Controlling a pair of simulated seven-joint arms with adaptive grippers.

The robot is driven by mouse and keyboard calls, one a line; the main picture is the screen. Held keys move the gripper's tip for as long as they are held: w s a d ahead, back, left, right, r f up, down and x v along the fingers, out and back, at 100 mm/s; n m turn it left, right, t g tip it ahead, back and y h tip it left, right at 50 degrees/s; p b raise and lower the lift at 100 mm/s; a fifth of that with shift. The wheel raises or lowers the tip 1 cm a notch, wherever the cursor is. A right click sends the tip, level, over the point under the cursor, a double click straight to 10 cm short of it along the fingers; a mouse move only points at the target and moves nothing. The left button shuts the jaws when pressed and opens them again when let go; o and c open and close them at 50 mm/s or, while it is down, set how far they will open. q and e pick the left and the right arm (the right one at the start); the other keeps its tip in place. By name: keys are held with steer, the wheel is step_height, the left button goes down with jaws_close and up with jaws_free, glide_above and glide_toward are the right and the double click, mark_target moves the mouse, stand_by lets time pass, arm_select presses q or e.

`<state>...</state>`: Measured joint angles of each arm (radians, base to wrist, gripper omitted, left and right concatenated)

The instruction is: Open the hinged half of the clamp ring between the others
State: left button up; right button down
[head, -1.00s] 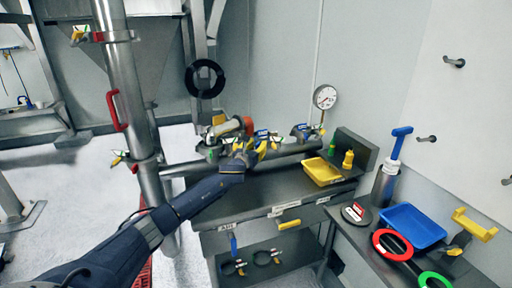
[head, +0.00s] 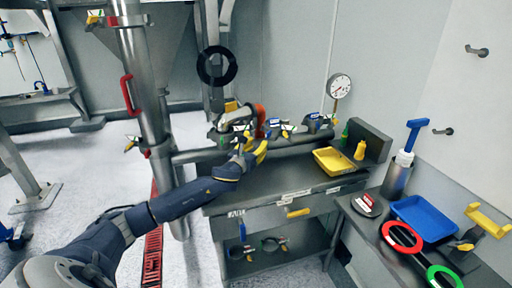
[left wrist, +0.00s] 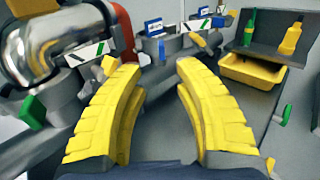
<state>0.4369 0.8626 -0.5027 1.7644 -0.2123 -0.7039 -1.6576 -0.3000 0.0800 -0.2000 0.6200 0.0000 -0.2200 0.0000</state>
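Several clamp rings sit along the steel pipe behind the bench. The middle clamp ring (head: 273,125) carries a blue label and also shows in the left wrist view (left wrist: 155,45). A left clamp (head: 236,125) and a right clamp (head: 318,121) with a blue label flank it. The right one shows beyond in the left wrist view (left wrist: 200,30). I cannot tell whether the middle ring's hinged half is open. My left gripper (head: 260,150) has its yellow fingers apart and nothing between them (left wrist: 158,68). It is in front of the middle clamp, apart from it. My right gripper is out of view.
The bench top (head: 280,178) has clear room in front of the pipe. A yellow tray (head: 333,163) and a yellow bottle (head: 360,150) are to the right. A pressure gauge (head: 340,86) rises behind. A red-orange part (head: 261,118) stands beside the left clamp. A vertical steel pipe (head: 140,75) is at left.

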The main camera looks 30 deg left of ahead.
arm_select(q)
steer(key=shift+s, duration=0.35)
steer(key=shift+c, duration=0.2)
